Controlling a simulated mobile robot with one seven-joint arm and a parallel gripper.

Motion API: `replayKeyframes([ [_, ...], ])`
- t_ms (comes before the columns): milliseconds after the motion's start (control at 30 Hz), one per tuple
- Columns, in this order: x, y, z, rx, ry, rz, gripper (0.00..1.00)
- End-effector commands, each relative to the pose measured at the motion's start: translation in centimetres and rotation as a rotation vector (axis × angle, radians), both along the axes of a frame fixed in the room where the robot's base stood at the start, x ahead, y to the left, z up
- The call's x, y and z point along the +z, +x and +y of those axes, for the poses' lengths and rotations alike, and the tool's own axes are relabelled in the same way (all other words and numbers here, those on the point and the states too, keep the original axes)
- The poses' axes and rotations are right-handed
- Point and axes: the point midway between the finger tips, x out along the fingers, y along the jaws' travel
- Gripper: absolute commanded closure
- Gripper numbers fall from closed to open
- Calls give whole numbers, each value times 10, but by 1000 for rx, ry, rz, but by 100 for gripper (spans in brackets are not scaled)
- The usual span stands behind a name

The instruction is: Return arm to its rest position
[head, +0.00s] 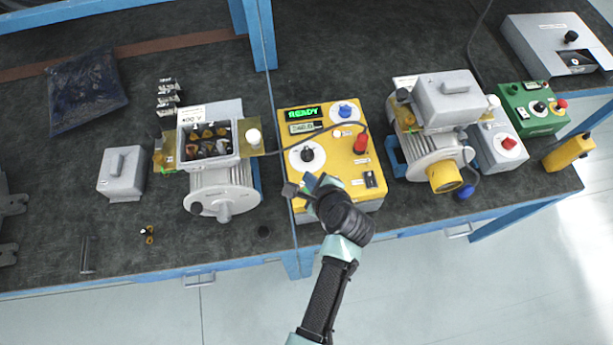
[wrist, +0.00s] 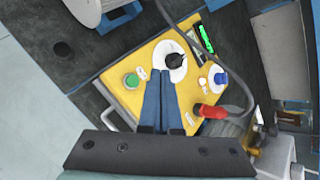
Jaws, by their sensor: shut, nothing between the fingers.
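My gripper (head: 310,187) is over the front left part of the yellow tester box (head: 337,173) in the head view. In the wrist view my gripper (wrist: 163,82) has its two blue fingers together, with nothing between them. The fingertips point at the black knob (wrist: 175,60) on its white dial; I cannot tell whether they touch it. The box's display (head: 303,113) reads READY in green.
An open-topped motor (head: 222,185) stands left of the box, its grey cover (head: 122,172) beside it. A second motor (head: 437,150) with a grey lid stands to the right. A green box (head: 531,107) is at the far right. The floor (head: 440,290) in front is clear.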

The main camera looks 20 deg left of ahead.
Motion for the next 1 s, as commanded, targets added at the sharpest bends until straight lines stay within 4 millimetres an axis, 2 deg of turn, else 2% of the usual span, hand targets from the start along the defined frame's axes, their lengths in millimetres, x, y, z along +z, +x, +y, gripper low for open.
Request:
replayKeyframes([
  [767,-1,0,0,0,0,0,100],
  [867,20,20,-4,23,-43,-93,100],
  [967,64,54,-13,67,-140,-272,100],
  [1000,87,69,-18,87,-194,-363,100],
])
